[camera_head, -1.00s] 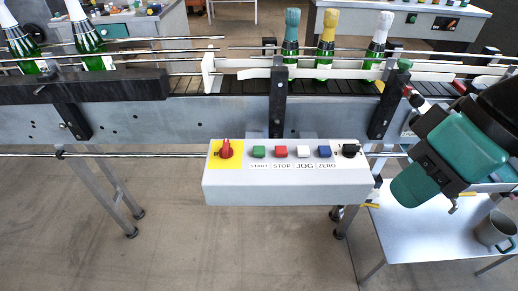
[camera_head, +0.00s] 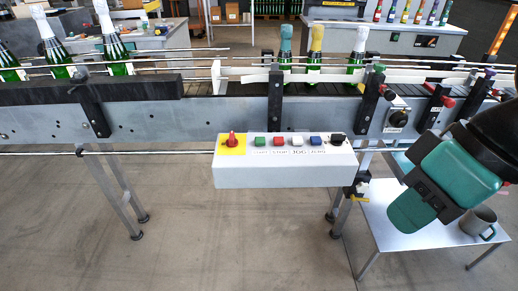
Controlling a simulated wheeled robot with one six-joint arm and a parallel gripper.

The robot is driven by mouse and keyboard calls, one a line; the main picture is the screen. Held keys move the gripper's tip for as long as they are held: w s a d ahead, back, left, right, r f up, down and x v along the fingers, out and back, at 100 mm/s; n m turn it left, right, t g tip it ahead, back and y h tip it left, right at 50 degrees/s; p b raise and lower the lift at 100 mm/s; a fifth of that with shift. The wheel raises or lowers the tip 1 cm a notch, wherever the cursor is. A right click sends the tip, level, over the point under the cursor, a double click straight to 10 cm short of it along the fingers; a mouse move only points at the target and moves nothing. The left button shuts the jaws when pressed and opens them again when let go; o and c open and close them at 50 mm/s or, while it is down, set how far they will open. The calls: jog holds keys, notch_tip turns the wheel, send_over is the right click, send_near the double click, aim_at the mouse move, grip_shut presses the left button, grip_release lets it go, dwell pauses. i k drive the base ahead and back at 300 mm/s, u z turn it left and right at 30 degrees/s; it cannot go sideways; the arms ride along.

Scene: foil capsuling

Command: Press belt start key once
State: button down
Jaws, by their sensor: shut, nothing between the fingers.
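The control box (camera_head: 285,174) is a pale box mounted on the front of the conveyor, in the middle of the head view. Its green key (camera_head: 260,141) sits above the START label, right of the red knob (camera_head: 232,139) on a yellow plate. The red key (camera_head: 279,141), white key (camera_head: 297,140) and blue key (camera_head: 316,140) follow to the right, then a black switch (camera_head: 338,140). My teal and black arm is at the right, apart from the box. I cannot make out gripper fingers. Nothing covers the keys.
The conveyor (camera_head: 180,121) with rails and bottles runs across behind the box. A small side table (camera_head: 385,224) with a grey mug (camera_head: 479,222) stands at the lower right. A panel with a black dial (camera_head: 397,118) is right of the box. The floor in front is open.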

aim_at(259, 141)
jog(key=z, duration=0.4)
jog(key=i, duration=0.65)
jog(key=u, duration=2.25)
